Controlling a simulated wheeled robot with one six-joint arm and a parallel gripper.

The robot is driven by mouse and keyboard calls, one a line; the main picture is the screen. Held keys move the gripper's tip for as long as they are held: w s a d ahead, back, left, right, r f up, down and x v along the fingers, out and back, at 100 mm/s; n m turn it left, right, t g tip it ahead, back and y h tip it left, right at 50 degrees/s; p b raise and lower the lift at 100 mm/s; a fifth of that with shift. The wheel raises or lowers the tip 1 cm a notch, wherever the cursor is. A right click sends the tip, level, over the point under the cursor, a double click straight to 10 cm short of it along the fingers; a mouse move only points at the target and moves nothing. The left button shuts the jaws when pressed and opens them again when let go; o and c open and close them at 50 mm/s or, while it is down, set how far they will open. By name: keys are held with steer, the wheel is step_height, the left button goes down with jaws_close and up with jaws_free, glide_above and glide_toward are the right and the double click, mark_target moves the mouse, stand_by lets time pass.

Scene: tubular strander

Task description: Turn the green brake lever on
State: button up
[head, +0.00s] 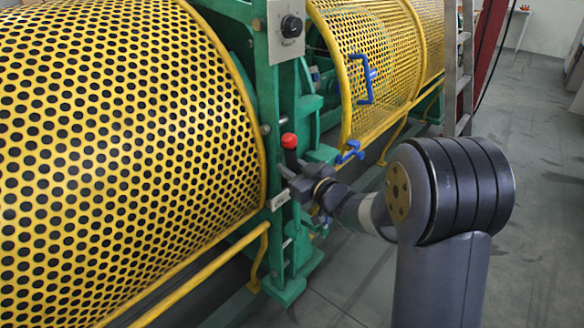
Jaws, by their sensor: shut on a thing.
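The brake lever (291,157) stands upright on the green machine frame. It shows a dark shaft with a red knob (289,140) on top; no green part of the lever itself can be made out. My gripper (290,176) is at the shaft below the knob and is shut on it. The gripper and arm come in from the right and hide the lower part of the lever. A small pale label plate (280,200) is on the frame just below the gripper.
Yellow perforated guards (120,150) flank the green post, which carries a black rotary switch (291,26). Blue handles (364,78) project from the right guard. A yellow rail (200,277) runs low at the front. A ladder (459,70) stands behind. The floor at right is clear.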

jaws_close()
steer(key=shift+s+a+f+b, duration=0.25)
steer(key=shift+s+a+b, duration=0.05)
steer(key=shift+b, duration=0.4)
steer(key=s+a+n+b, duration=0.1)
steer(key=s+b, duration=0.1)
steer(key=s+a+f+n+b, duration=0.1)
steer(key=s+a+n+b, duration=0.1)
steer(key=b, duration=0.1)
steer(key=shift+s+a+f+b, duration=0.15)
steer(key=shift+s+a+b, duration=0.1)
steer(key=shift+s+b, duration=0.1)
steer(key=o, duration=0.6)
jaws_free()
